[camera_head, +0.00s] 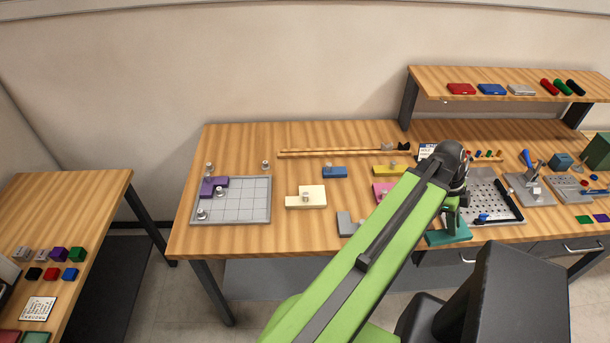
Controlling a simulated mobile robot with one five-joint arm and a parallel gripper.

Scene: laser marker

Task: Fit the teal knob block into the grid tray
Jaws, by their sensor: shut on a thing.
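The teal knob block (447,236) is near the table's front edge, right of the middle. My gripper (452,214) is directly above it and shut on its knob, which the fingers hide. I cannot tell whether the block touches the table. The grey grid tray (250,206) lies flat at the table's left end, far to the left of my gripper. A purple block (215,184) sits in the tray's upper left cells. Most of the other cells are bare.
A cream block (300,202), a blue block (334,172), a yellow block (385,170), a pink block (380,190) and a grey block (346,224) lie between tray and gripper. Wooden rails (330,153) lie behind. A perforated plate (490,196) is to the right.

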